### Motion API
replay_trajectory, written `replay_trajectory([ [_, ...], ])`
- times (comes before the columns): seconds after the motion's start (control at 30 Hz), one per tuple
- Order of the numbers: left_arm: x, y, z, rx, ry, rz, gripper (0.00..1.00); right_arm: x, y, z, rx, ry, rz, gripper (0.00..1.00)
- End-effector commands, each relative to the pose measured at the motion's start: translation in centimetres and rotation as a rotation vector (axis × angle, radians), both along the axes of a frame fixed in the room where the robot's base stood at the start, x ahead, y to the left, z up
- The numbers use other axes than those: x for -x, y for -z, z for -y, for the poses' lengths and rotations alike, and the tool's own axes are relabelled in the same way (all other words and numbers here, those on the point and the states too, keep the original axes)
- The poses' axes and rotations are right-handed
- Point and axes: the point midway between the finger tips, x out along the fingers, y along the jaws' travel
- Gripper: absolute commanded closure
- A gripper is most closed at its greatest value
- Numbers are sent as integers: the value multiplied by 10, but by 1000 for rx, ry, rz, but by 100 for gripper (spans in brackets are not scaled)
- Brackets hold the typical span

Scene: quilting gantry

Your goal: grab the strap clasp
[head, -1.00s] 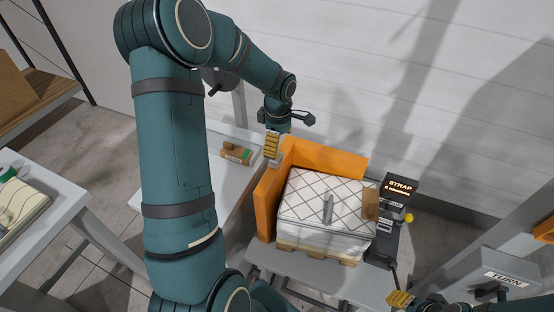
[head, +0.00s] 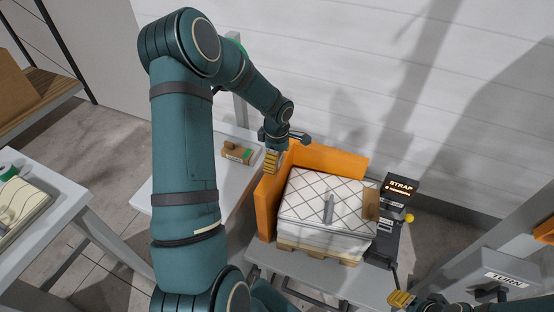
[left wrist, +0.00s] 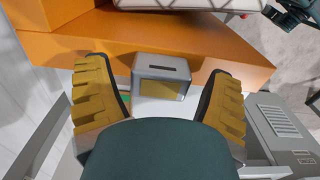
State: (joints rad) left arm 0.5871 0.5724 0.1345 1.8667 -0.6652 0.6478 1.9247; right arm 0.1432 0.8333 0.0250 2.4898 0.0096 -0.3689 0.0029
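A small grey block (left wrist: 162,75) with a dark slot on top and a brass-coloured face shows in the left wrist view, against the orange wall; it looks like the strap clasp. My left gripper (left wrist: 160,102) is open, with its yellow ridged fingers apart on either side of the block and not touching it. In the head view my left gripper (head: 271,162) hangs by the top of the orange corner wall (head: 266,205), and I cannot make out the block there. My right gripper (head: 400,299) is at the bottom edge, and its opening is unclear.
A quilted white stack (head: 312,195) sits inside the orange corner on a pallet, with a grey bar on top. A dark STRAP machine (head: 388,235) stands to its right. A cardboard box (head: 238,153) lies on the white table (head: 185,185) at left.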

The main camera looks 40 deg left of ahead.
Motion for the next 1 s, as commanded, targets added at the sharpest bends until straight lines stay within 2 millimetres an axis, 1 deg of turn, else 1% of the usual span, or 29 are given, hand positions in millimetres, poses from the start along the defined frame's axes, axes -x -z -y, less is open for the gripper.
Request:
replay_trajectory([
  [0.03, 0, 0, 0, 0, 0, 0, 40, 0, 0, 0, 0, 0, 0, 53],
  [0.07, 0, 0, 0, 0, 0, 0, 50, 0, 0, 0, 0, 0, 0, 53],
  [0.1, 0, 0, 0, 0, 0, 0, 65, 0, 0, 0, 0, 0, 0, 53],
  [0.17, 0, 0, 0, 0, 0, 0, 86, 0, 0, 0, 0, 0, 0, 53],
  [0.2, 0, 0, 0, 0, 0, 0, 87, 0, 0, 0, 0, 0, 0, 53],
  [0.47, 0, -2, 0, 0, 0, 1, 87, 0, 0, 0, 0, 0, 0, 53],
  [0.57, -1, -9, -1, -2, 1, 4, 87, 0, 0, 0, 0, 0, 0, 53],
  [0.67, -1, -25, 0, -3, 0, 4, 87, 0, -1, 0, 0, 0, 0, 53],
  [0.9, -1, -72, 0, -2, 0, 4, 88, 0, -2, 0, 0, 0, 0, 53],
  [1.0, -1, -86, 0, -1, 0, 4, 88, 0, -2, 0, 0, 0, 0, 53],
])
